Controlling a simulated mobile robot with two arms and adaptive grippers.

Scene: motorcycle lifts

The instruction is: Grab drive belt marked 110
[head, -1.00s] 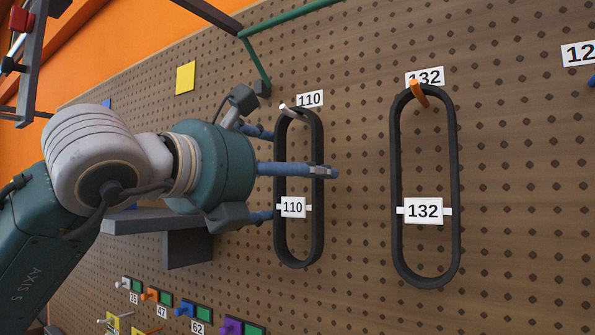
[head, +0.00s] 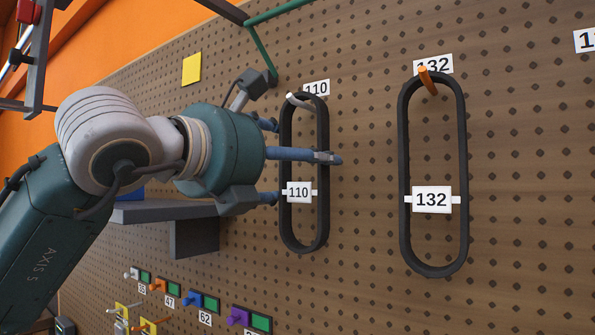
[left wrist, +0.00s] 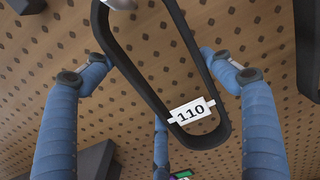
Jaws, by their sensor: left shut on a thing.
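The black drive belt marked 110 (head: 323,218) hangs upright as a long loop on a white peg (head: 296,98) on the pegboard. Its white tag (head: 298,192) spans the lower part. My left gripper (head: 305,160) comes in from the left at the middle of the belt. One blue finger crosses in front of the belt to its right side, and two end near its left side. It is shut on the belt. In the left wrist view the belt (left wrist: 203,76) and its 110 tag (left wrist: 191,112) lie between the fingers. My right gripper is not in view.
A similar larger belt marked 132 (head: 462,180) hangs to the right on an orange peg (head: 428,82). A grey shelf (head: 165,212) juts out below my left arm. Small coloured, numbered pegs (head: 195,300) line the lower board. Green bars (head: 262,55) are above.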

